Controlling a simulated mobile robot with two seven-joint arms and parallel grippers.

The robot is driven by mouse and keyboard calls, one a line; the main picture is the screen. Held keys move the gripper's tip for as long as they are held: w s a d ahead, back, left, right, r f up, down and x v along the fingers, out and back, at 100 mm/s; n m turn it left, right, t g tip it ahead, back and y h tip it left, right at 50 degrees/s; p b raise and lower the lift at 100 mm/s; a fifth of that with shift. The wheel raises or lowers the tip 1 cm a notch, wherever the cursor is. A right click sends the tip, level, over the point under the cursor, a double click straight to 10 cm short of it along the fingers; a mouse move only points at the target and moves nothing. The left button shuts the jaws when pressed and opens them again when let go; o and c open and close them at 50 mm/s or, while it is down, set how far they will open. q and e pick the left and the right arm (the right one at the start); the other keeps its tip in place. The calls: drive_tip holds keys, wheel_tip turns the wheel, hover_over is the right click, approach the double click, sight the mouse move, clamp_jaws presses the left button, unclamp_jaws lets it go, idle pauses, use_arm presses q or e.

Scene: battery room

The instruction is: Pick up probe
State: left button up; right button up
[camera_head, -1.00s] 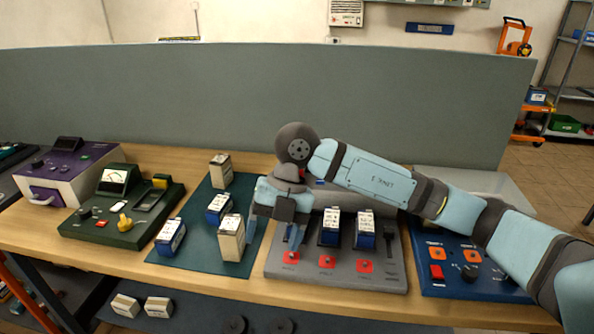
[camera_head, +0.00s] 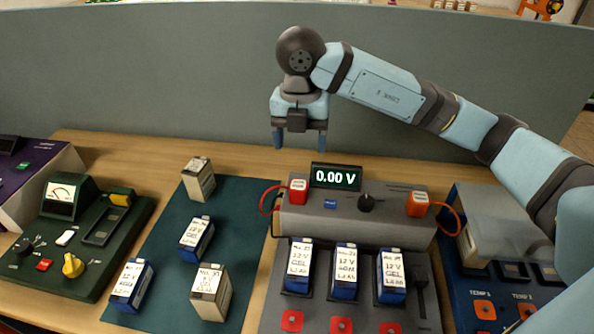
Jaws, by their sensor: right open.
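The grey tester has a display (camera_head: 335,177) reading 0.00 V. At its left end stands a red block with a white label (camera_head: 298,188), with a red cable, which looks like a probe. A similar orange block (camera_head: 418,203) with an orange cable stands at its right end. My right gripper (camera_head: 299,140) is open and empty, pointing down, above and behind the red block and apart from it. My left gripper is out of view.
Three blue batteries (camera_head: 345,268) stand in the tester's front slots. Several more batteries (camera_head: 211,291) stand on the dark green mat (camera_head: 240,230). A green device (camera_head: 75,240) is at left, a blue one (camera_head: 470,290) at right. A grey partition (camera_head: 150,80) rises behind the table.

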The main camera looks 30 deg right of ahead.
sight(298, 185)
wheel_tip(298, 185, down, 8)
drive_tip(key=shift+w, duration=0.15)
drive_tip(key=shift+w+f, duration=0.15)
drive_tip(key=shift+f, duration=1.3)
drive_tip(key=shift+w+f, duration=0.1)
drive_tip(key=shift+f, duration=1.3)
drive_tip(key=c, duration=1)
